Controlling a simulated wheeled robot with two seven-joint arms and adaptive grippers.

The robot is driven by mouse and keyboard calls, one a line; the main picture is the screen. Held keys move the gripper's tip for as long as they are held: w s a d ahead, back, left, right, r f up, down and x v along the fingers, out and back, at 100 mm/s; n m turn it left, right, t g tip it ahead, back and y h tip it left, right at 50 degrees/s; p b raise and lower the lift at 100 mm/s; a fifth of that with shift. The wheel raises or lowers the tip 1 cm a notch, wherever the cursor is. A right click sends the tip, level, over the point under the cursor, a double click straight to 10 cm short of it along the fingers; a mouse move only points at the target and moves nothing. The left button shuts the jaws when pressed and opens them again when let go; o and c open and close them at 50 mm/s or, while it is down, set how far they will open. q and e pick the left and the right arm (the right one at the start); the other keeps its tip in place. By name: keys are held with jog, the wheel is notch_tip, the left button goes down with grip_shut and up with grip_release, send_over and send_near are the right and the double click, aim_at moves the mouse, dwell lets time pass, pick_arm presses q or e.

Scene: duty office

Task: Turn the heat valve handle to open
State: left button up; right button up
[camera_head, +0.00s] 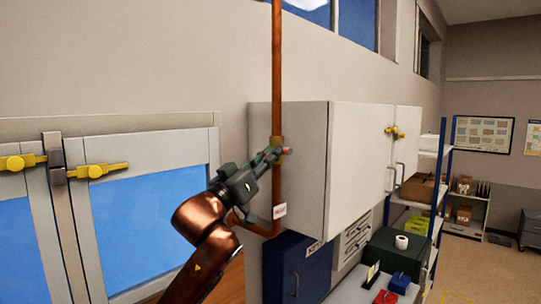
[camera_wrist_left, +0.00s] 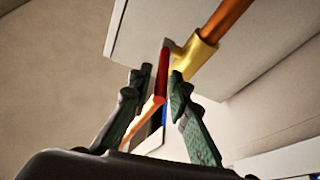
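A vertical copper pipe (camera_head: 277,60) runs down the wall beside a white cabinet. A brass valve body (camera_head: 277,141) sits on the pipe; it also shows in the left wrist view (camera_wrist_left: 196,52). The valve's red handle shows as a small red tip (camera_head: 288,151) in the head view and as a red bar (camera_wrist_left: 162,75) in the left wrist view. My left gripper (camera_head: 270,158) is at the valve. In the left wrist view its fingers (camera_wrist_left: 157,80) stand apart on both sides of the red handle, with a gap visible on the left. My right gripper is out of view.
The white wall cabinet (camera_head: 352,160) is close behind the pipe. A small white tag (camera_head: 280,210) is on the lower pipe. A blue cabinet (camera_head: 300,268) stands below. A window with yellow latches (camera_head: 98,170) is at left. Open floor (camera_head: 465,262) lies at right.

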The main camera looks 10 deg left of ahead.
pick_arm(q)
grip_shut()
dwell(0.4)
